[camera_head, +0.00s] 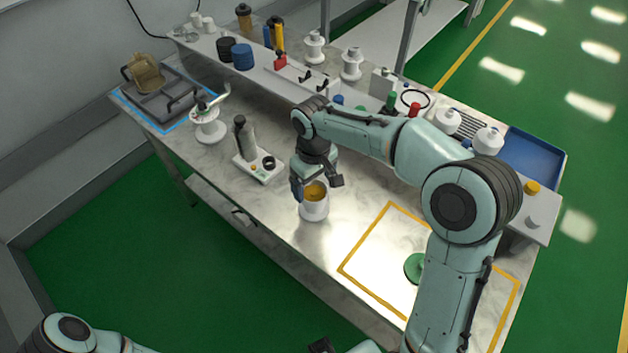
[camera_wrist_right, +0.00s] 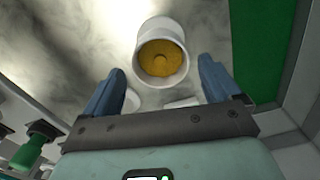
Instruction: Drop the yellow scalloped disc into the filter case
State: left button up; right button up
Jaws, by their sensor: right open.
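The filter case (camera_head: 315,212) is a white open-topped cup standing upright on the table. A yellow disc (camera_head: 315,192) lies inside it; its scalloped edge is too small to make out. In the right wrist view the white case (camera_wrist_right: 162,24) is ahead of the fingers, with the yellow disc (camera_wrist_right: 161,58) lying in it. My right gripper (camera_head: 312,187) is open and empty, close above the case's mouth. In the right wrist view my gripper (camera_wrist_right: 162,75) has its two blue fingers wide apart. Only part of my left arm shows at the bottom left; its gripper is out of view.
A green disc (camera_head: 413,267) lies inside a yellow-taped rectangle (camera_head: 370,235). A device with a grey bottle (camera_head: 245,138) and a white spool (camera_head: 207,128) stand left of the case. A raised shelf with several bottles runs behind. A grey tray (camera_head: 155,98) sits far left.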

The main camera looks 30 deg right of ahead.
pick_arm(q)
jog(key=w+r+p, duration=0.2)
jog(key=shift+r, duration=0.4)
pick_arm(e)
notch_tip(320, 180, up, 13)
